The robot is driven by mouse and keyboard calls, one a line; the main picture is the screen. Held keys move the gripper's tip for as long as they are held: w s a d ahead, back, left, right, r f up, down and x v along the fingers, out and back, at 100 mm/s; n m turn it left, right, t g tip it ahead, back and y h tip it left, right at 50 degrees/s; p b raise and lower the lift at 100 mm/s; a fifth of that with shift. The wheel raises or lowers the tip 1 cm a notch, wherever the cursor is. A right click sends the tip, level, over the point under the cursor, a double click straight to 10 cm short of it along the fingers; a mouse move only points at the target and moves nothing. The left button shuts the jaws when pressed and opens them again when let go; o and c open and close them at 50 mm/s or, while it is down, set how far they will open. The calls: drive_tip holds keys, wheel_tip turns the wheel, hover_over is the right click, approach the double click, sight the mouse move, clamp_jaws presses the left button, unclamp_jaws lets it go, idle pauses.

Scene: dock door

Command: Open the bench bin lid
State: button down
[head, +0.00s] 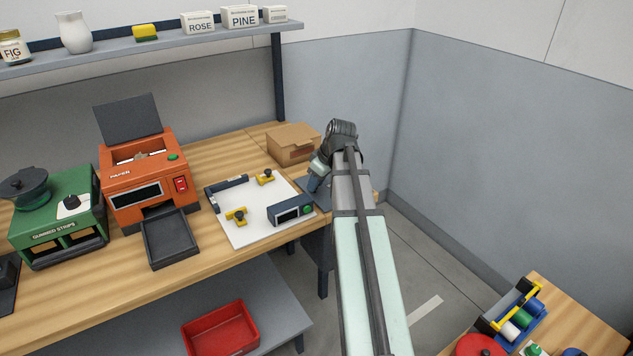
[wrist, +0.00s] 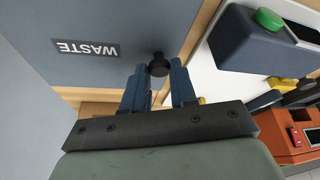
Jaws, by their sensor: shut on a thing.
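The bench bin lid (wrist: 95,30) is a flat blue-grey panel with a dark WASTE label (wrist: 86,48), upside down in the wrist view. In the head view the lid (head: 323,201) shows as a small grey patch at the bench's right end, mostly hidden by my arm. It looks about level with the bench top. A round black knob (wrist: 158,64) stands on the lid near its edge. My gripper (wrist: 158,72) has its blue fingers on both sides of the knob and is shut on it. In the head view my gripper (head: 314,184) points down at the lid; its fingertips are hard to see there.
A white board (head: 250,225) with yellow clamps and a dark box with a green button (head: 290,209) lies close left of the lid. A cardboard box (head: 293,143) stands behind. An orange machine (head: 150,185) is further left. The grey wall (head: 500,130) is to the right.

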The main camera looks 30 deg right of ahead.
drive_tip(key=shift+w+d+r, duration=0.1)
drive_tip(key=shift+d+r, duration=0.1)
drive_tip(key=shift+r, duration=0.2)
drive_tip(key=d+r+m+t+y, duration=0.1)
drive_tip(key=d+r+m+y, duration=0.1)
drive_tip(key=d+r+y, duration=0.7)
drive_tip(key=shift+d+r+y, duration=0.35)
drive_tip(key=shift+r+y, duration=0.05)
drive_tip(key=shift+r, duration=0.1)
idle(0.4)
drive_tip(key=c, duration=0.9)
unclamp_jaws()
